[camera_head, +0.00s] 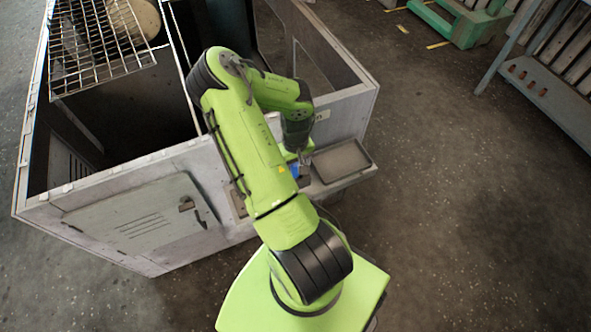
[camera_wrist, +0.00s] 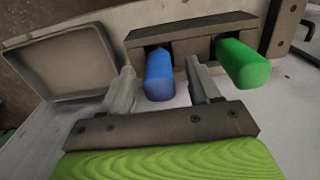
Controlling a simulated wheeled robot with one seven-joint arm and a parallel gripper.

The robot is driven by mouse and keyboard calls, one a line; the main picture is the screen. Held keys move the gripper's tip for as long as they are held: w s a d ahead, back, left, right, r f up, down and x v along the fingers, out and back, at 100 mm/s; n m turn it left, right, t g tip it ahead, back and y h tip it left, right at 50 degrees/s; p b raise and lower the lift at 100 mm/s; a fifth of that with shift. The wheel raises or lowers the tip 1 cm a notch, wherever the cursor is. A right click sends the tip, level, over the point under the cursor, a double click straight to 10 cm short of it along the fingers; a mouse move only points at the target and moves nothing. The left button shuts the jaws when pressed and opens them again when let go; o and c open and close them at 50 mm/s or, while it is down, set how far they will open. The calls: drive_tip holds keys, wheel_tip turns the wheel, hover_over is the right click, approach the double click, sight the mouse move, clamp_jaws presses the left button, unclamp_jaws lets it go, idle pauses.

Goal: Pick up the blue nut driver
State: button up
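The blue nut driver (camera_wrist: 159,76) shows in the wrist view as a blue handle sticking out of a dark slotted holder (camera_wrist: 190,35). My gripper (camera_wrist: 164,80) is open, with one finger on each side of the blue handle. Gaps show between the fingers and the handle. In the head view my arm hides most of the holder, and a small bit of blue (camera_head: 294,170) shows beside the arm. The shaft of the nut driver is hidden in the holder.
A green handle (camera_wrist: 243,65) sits in the holder just right of my right finger. An empty shallow tray (camera_wrist: 62,64) is left of the holder; it also shows in the head view (camera_head: 341,161). The large open metal housing (camera_head: 130,205) stands behind. Open floor lies to the right.

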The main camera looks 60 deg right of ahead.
clamp_jaws()
wheel_tip(320, 180, up, 10)
drive_tip(key=p, duration=0.3)
